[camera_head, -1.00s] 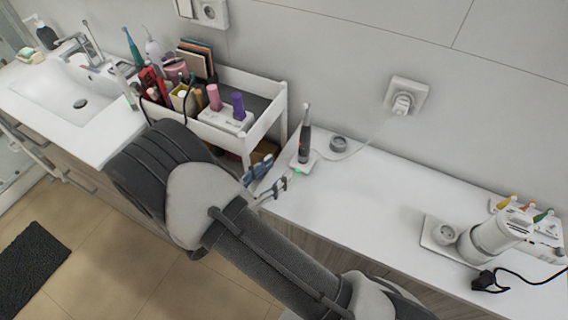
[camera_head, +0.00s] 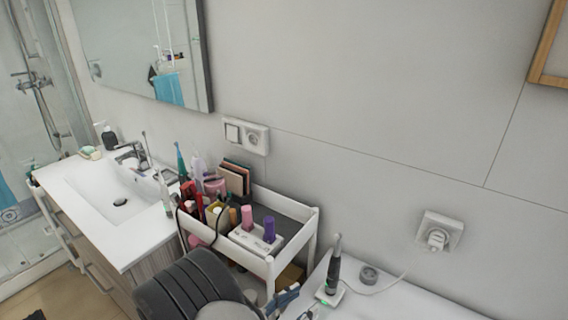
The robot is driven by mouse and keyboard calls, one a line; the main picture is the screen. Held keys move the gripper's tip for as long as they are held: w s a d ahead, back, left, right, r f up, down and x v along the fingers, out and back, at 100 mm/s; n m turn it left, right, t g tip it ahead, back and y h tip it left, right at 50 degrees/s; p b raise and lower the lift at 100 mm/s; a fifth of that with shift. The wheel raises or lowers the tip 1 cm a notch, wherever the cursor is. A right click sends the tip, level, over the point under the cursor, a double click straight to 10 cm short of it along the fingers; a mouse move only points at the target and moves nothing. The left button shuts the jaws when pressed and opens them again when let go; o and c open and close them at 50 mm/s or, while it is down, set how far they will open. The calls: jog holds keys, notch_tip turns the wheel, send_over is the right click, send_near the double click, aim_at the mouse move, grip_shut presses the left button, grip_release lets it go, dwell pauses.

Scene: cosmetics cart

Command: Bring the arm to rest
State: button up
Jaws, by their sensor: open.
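My arm (camera_head: 195,290) reaches up from the bottom edge, its dark ribbed joint in front of the cart's lower left. My gripper (camera_head: 298,306) shows only in part at the bottom edge, between the cart and the electric toothbrush. Its fingers are apart, and I see nothing held between them. The rest of the arm is below the picture.
The white cosmetics cart (camera_head: 312,232) holds bottles, palettes and a tray with a pink and a purple tube. A dark electric toothbrush (camera_head: 333,270) stands on the white counter (camera_head: 400,303) at right. The sink (camera_head: 100,195) is at left.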

jog(key=s+d+r+m+g+y, duration=0.4)
jog(key=s+d+r+m+g, duration=0.7)
jog(key=d+m, duration=0.25)
jog(key=s+a+r+m+t+y, duration=0.4)
jog(key=s+r+m+t+y, duration=0.1)
jog(key=s+r+m+y, duration=0.4)
jog(key=shift+s+r+m+y, duration=0.25)
jog(key=shift+m+y, duration=0.55)
jog(key=shift+m, duration=0.45)
